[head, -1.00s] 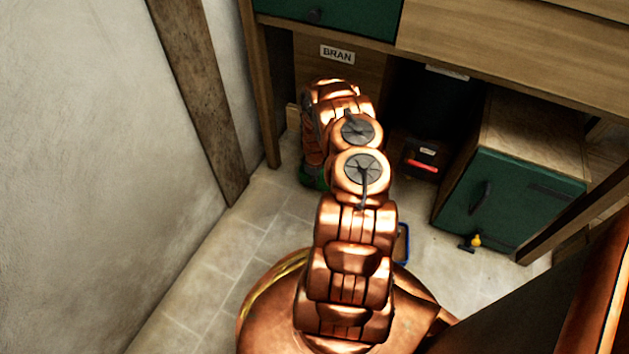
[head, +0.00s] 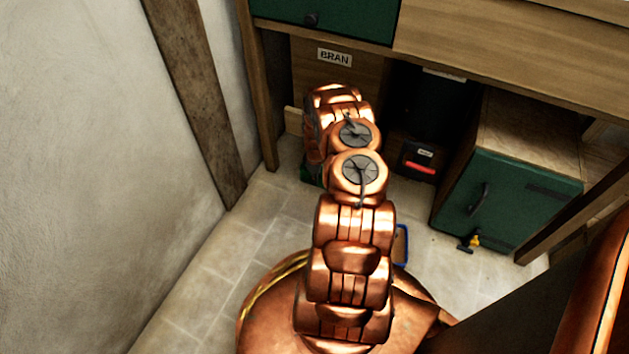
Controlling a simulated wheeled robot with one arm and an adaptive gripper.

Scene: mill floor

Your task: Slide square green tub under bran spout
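A small green patch (head: 310,175) shows low on the floor just left of my arm, under the counter. It looks like part of the green tub; the rest is hidden behind my arm, so its shape and tilt cannot be told. A white BRAN label (head: 334,57) is on the wooden panel beneath the counter, above and beyond my arm. I cannot make out the spout itself. My arm reaches forward under the counter edge toward that panel. My gripper is hidden behind the arm links, so its fingers and any contact with the tub do not show.
A wooden post (head: 256,95) and plaster wall (head: 90,180) bound the left. Right of my arm are a black box with a red handle (head: 418,165), a green-doored cabinet (head: 510,200), and a blue-rimmed item (head: 402,245). Tiled floor (head: 225,250) is clear at left.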

